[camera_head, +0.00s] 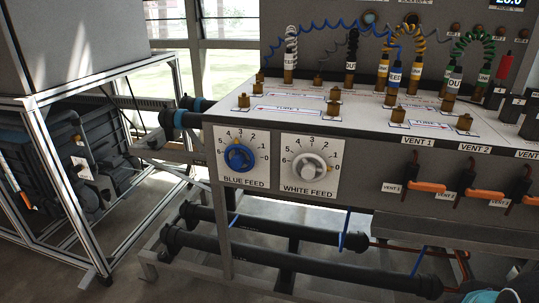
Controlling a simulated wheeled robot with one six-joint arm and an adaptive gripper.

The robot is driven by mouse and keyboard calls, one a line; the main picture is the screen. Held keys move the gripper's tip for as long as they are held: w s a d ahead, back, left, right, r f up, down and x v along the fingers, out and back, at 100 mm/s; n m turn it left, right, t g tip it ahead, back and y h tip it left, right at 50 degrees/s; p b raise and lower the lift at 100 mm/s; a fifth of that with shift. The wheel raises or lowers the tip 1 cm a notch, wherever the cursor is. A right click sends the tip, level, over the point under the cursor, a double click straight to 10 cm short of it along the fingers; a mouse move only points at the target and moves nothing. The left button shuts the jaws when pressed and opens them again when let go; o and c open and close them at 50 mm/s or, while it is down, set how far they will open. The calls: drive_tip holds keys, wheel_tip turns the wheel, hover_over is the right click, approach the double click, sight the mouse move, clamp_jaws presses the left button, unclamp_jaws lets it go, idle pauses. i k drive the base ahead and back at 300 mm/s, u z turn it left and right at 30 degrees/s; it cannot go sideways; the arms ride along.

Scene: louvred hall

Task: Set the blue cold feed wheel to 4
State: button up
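The blue feed wheel (239,157) is a round blue knob on a white square plate labelled "BLUE FEED", on the front of the bench left of centre. Its scale runs from 6 at the left over the top to 0 at the right, with 4 at the upper left. My gripper is not recognisable in this view, and nothing is seen touching the wheel.
A pale "WHITE FEED" knob (310,168) sits just right. Orange vent handles (428,186) stick out farther right. Bench top (290,119) carries brass fittings and coiled hoses. Black pipes (300,265) run below. A framed machine (75,155) stands left; floor between is clear.

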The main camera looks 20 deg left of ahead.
sight(235, 164)
drive_tip(key=z, duration=0.8)
drive_tip(key=k, duration=0.95)
drive_tip(key=u, duration=1.7)
drive_tip(key=i, duration=0.5)
drive_tip(key=z, duration=0.15)
